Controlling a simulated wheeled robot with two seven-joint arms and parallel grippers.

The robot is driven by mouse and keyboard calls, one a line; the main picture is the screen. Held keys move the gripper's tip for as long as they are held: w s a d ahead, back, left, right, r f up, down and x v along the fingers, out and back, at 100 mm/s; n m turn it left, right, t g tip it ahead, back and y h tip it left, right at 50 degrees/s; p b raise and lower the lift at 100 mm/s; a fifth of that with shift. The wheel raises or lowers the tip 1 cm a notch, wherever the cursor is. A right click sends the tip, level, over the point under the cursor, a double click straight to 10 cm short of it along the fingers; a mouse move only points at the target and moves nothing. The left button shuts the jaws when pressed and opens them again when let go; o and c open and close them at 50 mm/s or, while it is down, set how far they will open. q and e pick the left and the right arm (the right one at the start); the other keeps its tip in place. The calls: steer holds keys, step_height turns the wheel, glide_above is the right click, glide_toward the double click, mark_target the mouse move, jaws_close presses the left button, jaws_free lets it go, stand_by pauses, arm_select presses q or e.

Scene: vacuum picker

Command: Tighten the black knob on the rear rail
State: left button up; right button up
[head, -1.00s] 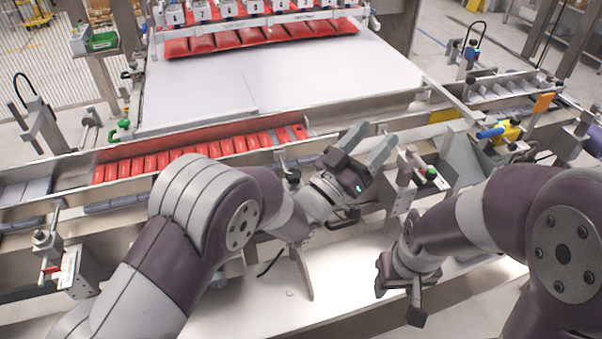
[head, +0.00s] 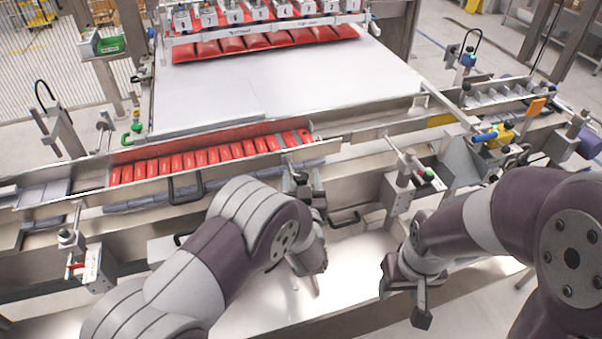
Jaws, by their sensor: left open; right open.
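My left gripper (head: 305,180) is at the metal rail in the middle, just right of the row of red packs. Its fingers point away from me, spread apart; its hand and forearm cover much of what is below. A small dark knob-like part shows between or right beside the fingers at the rail; I cannot tell whether it is the black knob or whether they touch it. My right gripper (head: 403,297) hangs low at the right over the pale front surface, open and empty, apart from the rails.
Red packs (head: 205,158) lie in a row in the conveyor channel. A clamp post with a green knob (head: 429,174) stands right of my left gripper; another post with a red part (head: 76,266) is at left. A white plate (head: 290,85) lies behind.

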arm_select(q)
steer(key=shift+w, duration=0.6)
steer(key=c, duration=0.9)
steer(key=shift+c, duration=0.2)
steer(key=shift+a+f+m+h, duration=0.1)
steer(key=shift+m+h, duration=0.3)
steer(key=shift+h, duration=0.2)
steer(key=m+h+b, duration=0.1)
steer(key=h, duration=0.1)
steer(key=m+h+b, duration=0.1)
steer(key=h, duration=0.1)
steer(key=shift+f+m+g, duration=0.1)
steer(key=shift+m+g, duration=0.2)
steer(key=shift+m, duration=0.1)
steer(key=m+g+h+b, duration=0.1)
steer(key=h, duration=0.1)
steer(key=m+g+h+b, duration=0.1)
steer(key=m+h, duration=0.1)
steer(key=h, duration=0.1)
steer(key=shift+a+m+h+b, duration=0.1)
steer(key=shift+m+h+b, duration=0.2)
steer(key=shift+b, duration=0.05)
steer(key=m+g+h, duration=0.2)
steer(key=h, duration=0.1)
steer(key=shift+b, duration=0.4)
steer(key=shift+m+g+h, duration=1.3)
steer(key=shift+m+g, duration=0.3)
steer(key=shift+g, duration=0.3)
steer(key=shift+r+g, duration=0.25)
steer(key=shift+g, duration=0.05)
